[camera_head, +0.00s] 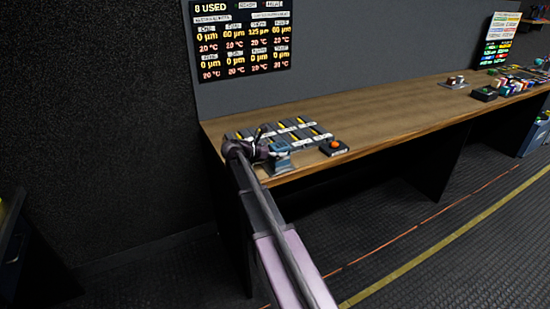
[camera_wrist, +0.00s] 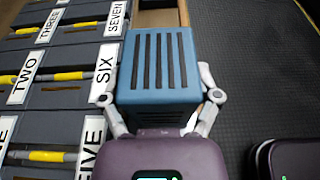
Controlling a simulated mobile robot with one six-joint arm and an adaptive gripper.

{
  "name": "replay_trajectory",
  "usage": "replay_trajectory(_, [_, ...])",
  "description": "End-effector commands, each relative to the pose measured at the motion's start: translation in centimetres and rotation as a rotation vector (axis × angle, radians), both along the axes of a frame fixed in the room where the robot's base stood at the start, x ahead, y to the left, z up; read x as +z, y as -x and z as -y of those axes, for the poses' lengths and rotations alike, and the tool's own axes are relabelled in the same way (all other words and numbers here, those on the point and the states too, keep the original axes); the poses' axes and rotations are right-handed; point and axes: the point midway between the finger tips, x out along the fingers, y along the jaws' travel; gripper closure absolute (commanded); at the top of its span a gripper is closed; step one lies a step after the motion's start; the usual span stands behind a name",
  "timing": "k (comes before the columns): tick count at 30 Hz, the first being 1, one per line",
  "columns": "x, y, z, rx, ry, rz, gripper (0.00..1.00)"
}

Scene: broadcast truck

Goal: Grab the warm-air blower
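The warm-air blower is probably the blue box with dark slots (camera_wrist: 160,68) in the middle of the wrist view. In the head view it is small and blue (camera_head: 279,163), at the table's near edge beside the dark tool rack. My gripper (camera_wrist: 160,90) has one pale finger on each side of the box, and no gap shows between fingers and box. In the head view my gripper (camera_head: 262,150) reaches it from the left. The blower's underside is hidden, and I cannot tell if it is lifted.
Numbered rack compartments with yellow-handled items (camera_head: 290,131) lie left of the box in the wrist view. A dark box with an orange button (camera_head: 334,146) sits to the right on the wooden table (camera_head: 390,115). Mid-table is clear; several small items crowd the far right.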

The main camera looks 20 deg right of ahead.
Motion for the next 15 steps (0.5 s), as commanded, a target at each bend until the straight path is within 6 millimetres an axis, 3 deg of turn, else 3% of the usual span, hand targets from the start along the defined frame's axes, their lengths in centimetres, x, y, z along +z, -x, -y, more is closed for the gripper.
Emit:
replay_trajectory(1, [-0.05,0.02,0.02,-0.001,-0.002,0.0,0.74])
replay_trajectory(2, [-0.05,0.02,0.02,-0.001,-0.002,0.0,0.81])
replay_trajectory(15, [0.16,0.01,0.03,-0.001,-0.002,0.001,0.81])
